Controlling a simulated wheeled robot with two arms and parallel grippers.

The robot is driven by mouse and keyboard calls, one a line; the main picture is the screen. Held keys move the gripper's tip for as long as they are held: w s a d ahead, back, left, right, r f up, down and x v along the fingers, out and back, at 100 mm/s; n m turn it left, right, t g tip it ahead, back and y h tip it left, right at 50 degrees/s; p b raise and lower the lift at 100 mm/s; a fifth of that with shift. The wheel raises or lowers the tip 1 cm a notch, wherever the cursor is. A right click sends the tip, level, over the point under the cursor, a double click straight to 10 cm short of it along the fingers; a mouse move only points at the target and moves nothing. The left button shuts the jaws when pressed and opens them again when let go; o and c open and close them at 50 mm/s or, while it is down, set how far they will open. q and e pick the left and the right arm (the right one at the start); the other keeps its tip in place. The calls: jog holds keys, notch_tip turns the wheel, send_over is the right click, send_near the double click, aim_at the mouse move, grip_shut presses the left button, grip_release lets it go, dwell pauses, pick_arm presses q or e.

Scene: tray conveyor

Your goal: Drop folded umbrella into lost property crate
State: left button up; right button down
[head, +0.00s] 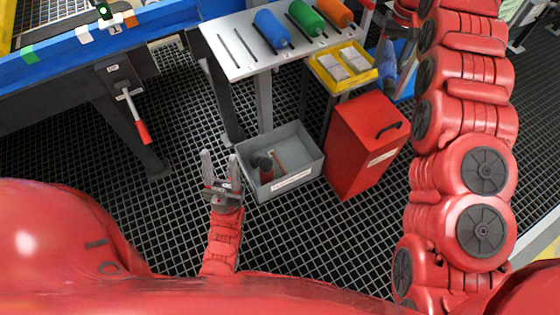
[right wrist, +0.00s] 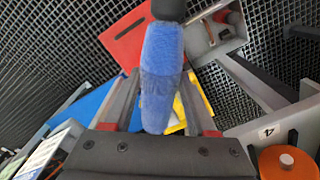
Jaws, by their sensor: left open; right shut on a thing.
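The folded umbrella (right wrist: 162,70) is blue with a black end, and my right gripper (right wrist: 158,88) is shut on it in the right wrist view. In the head view the blue umbrella (head: 387,64) shows at the upper right, beside the yellow tray; my right gripper is hard to make out there. The grey lost property crate (head: 308,174) stands on the floor at the middle, with a dark cylinder and a reddish-brown item inside. It also shows in the right wrist view (right wrist: 229,46), beyond and right of the umbrella's black end. My left gripper (head: 220,160) is open and empty, just left of the crate.
A red box (head: 362,145) with a black handle stands right of the crate. A yellow tray (head: 322,76) holds two pale packets. A grey slotted rack (head: 235,55) holds blue, green and orange rolls. The blue conveyor (head: 70,48) runs along the upper left.

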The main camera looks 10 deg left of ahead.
jog(key=shift+a, duration=0.2)
jog(key=shift+w+d+f, duration=0.1)
jog(key=shift+d+f, duration=0.1)
jog(key=shift+d, duration=0.05)
jog(key=shift+w+d, duration=0.1)
jog(key=shift+d, duration=0.05)
jog(key=shift+a, duration=0.3)
jog(key=shift+d, duration=0.1)
jog(key=shift+d, duration=0.2)
jog(key=shift+f, duration=0.15)
